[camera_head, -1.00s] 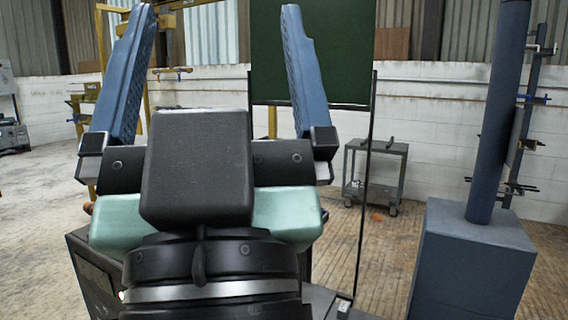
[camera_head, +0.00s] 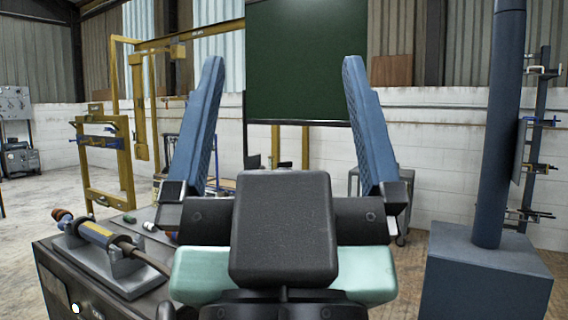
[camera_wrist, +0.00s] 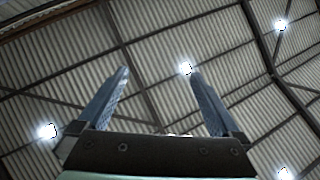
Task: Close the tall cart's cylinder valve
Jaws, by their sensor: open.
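My gripper (camera_head: 282,75) stands upright in the middle of the head view, its two blue fingers spread wide with nothing between them. The wrist view also shows my gripper (camera_wrist: 160,75) open and empty, with only the roof behind it. I cannot make out a tall cart or a cylinder valve for sure in either view. A grey trolley (camera_head: 355,185) stands behind my gripper's right finger and is mostly hidden by it.
A dark bench (camera_head: 52,262) at lower left carries a metal fixture with a cylindrical part (camera_head: 98,234). A blue column on a box base (camera_head: 482,262) stands close on the right. A yellow frame (camera_head: 104,160) and a green board (camera_head: 298,65) are farther back.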

